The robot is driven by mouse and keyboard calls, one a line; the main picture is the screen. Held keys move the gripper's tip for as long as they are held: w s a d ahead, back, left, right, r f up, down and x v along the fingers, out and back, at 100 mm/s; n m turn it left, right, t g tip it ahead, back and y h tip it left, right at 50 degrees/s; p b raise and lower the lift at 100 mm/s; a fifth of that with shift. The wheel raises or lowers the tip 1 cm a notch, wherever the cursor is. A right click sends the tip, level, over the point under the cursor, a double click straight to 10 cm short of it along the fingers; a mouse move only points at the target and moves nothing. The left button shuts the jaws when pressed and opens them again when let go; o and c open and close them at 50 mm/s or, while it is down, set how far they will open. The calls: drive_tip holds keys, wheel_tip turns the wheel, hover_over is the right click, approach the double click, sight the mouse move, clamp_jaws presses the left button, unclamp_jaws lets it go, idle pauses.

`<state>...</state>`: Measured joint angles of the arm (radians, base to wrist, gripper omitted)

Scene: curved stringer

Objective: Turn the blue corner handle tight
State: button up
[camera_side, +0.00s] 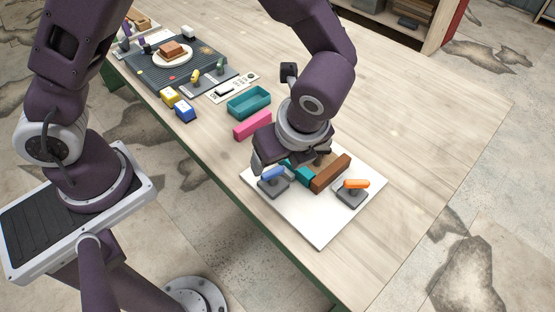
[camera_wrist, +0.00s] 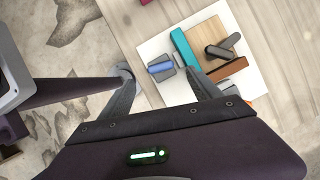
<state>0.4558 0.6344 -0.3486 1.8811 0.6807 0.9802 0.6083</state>
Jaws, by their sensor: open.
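The blue corner handle (camera_side: 273,175) sits on a grey base near the left corner of a white board (camera_side: 317,229). It also shows in the wrist view (camera_wrist: 161,68), lying between my spread fingertips as seen from above. My gripper (camera_side: 282,163) is open and points down over that corner; in the wrist view its fingers (camera_wrist: 160,76) are apart with nothing held. I cannot tell how high the fingertips are above the handle or whether they touch it. My gripper hides part of the board in the side view.
A teal strip (camera_wrist: 184,48), a brown strip (camera_side: 331,174) and a wooden block (camera_wrist: 232,43) with a dark handle (camera_wrist: 219,51) are on the board. An orange handle (camera_side: 355,184) stands at the right. A pink bar (camera_side: 253,124) and teal tray (camera_side: 248,102) lie behind.

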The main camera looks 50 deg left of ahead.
sight(277, 169)
drive_tip(key=shift+c, duration=0.6)
drive_tip(key=shift+s+a+n+g, duration=0.1)
drive_tip(key=shift+a+n+g, duration=0.25)
drive_tip(key=shift+n, duration=0.85)
drive_tip(key=c, duration=0.4)
drive_tip(key=n+h, duration=0.1)
drive_tip(key=n, duration=0.1)
drive_tip(key=a+n, duration=0.1)
drive_tip(key=n, duration=0.2)
drive_tip(key=shift+g+h, duration=0.25)
drive_tip(key=shift+h, duration=0.15)
drive_tip(key=shift+c, duration=1.2)
drive_tip(key=n, duration=0.3)
drive_tip(key=w+n+h, duration=0.1)
drive_tip(key=n, duration=0.2)
drive_tip(key=a+n+h, duration=0.1)
drive_tip(key=n, duration=0.2)
drive_tip(key=shift+w+r, duration=0.2)
drive_tip(key=shift+w, duration=0.05)
drive_tip(key=shift+w+a+f+n+h, duration=0.1)
drive_tip(key=shift+w+n+h, duration=0.05)
drive_tip(key=shift+n, duration=0.4)
drive_tip(key=shift+w+a+n+h, duration=0.1)
drive_tip(key=shift+n+h, duration=0.05)
drive_tip(key=shift+n, duration=0.4)
wheel_tip(277, 169, down, 7)
drive_tip(key=shift+w+r, duration=0.1)
drive_tip(key=shift+r, duration=0.05)
drive_tip(key=shift+d, duration=0.1)
clamp_jaws()
